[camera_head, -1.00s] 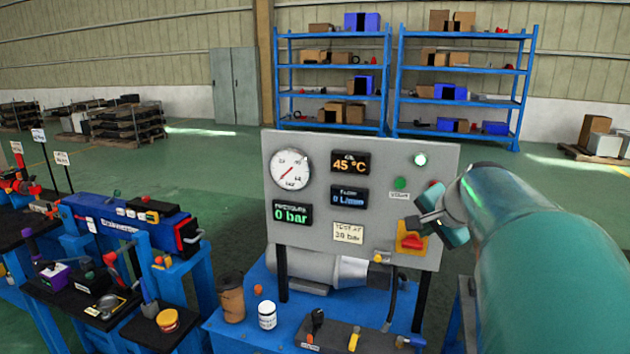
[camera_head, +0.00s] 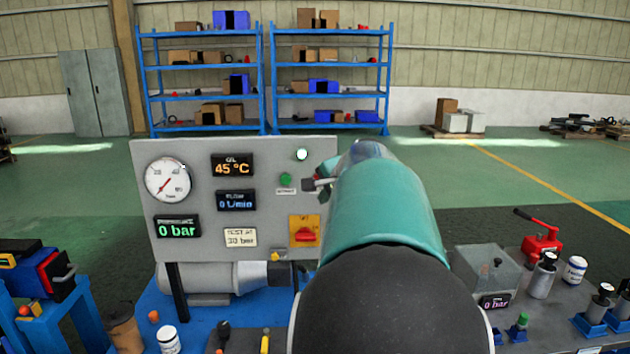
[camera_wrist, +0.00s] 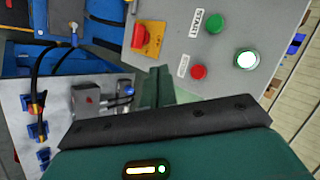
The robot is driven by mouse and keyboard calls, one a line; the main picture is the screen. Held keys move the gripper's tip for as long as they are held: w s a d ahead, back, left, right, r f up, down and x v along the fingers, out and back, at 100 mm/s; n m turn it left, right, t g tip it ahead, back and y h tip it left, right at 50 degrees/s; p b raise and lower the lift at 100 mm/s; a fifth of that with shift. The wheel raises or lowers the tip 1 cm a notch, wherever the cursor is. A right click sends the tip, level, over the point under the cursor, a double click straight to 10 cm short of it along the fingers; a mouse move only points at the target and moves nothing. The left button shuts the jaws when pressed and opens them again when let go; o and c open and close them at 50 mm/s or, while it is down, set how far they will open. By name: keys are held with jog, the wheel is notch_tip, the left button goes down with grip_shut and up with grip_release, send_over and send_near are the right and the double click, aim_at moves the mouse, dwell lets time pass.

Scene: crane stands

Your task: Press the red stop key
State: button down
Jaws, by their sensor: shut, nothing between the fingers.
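The round red stop key (camera_wrist: 199,71) shows in the wrist view on the grey control panel (camera_wrist: 180,30), with a small white label beside it. A green key (camera_wrist: 215,24) and a lit white lamp (camera_wrist: 246,60) are near it. In the head view the panel (camera_head: 265,190) shows the green key (camera_head: 286,180) and lamp (camera_head: 302,155); my gripper and arm hide the stop key. My gripper (camera_head: 318,184) is shut and empty at the panel's right side. In the wrist view its fingers (camera_wrist: 160,75) appear left of the stop key, and contact cannot be told.
A red rotary switch on a yellow plate (camera_head: 304,231) sits low on the panel; it also shows in the wrist view (camera_wrist: 141,36). Blue bench (camera_head: 190,315) is below. A grey bench (camera_head: 545,300) with canisters stands right. Open floor lies behind.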

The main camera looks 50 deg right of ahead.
jog(key=w+d, duration=0.5)
jog(key=d, duration=0.1)
jog(key=shift+w+d, duration=0.25)
jog(key=shift+w, duration=0.15)
jog(key=shift+w, duration=0.1)
dwell(1.8)
jog(key=shift+w+d, duration=0.2)
jog(key=shift+d, duration=0.1)
jog(key=shift+w+d, duration=0.35)
jog(key=shift+d, duration=0.05)
dwell(0.8)
jog(key=shift+s+a, duration=0.65)
jog(key=shift+a, duration=0.05)
dwell(0.3)
jog(key=shift+s+a, duration=1.6)
jog(key=shift+a, duration=0.3)
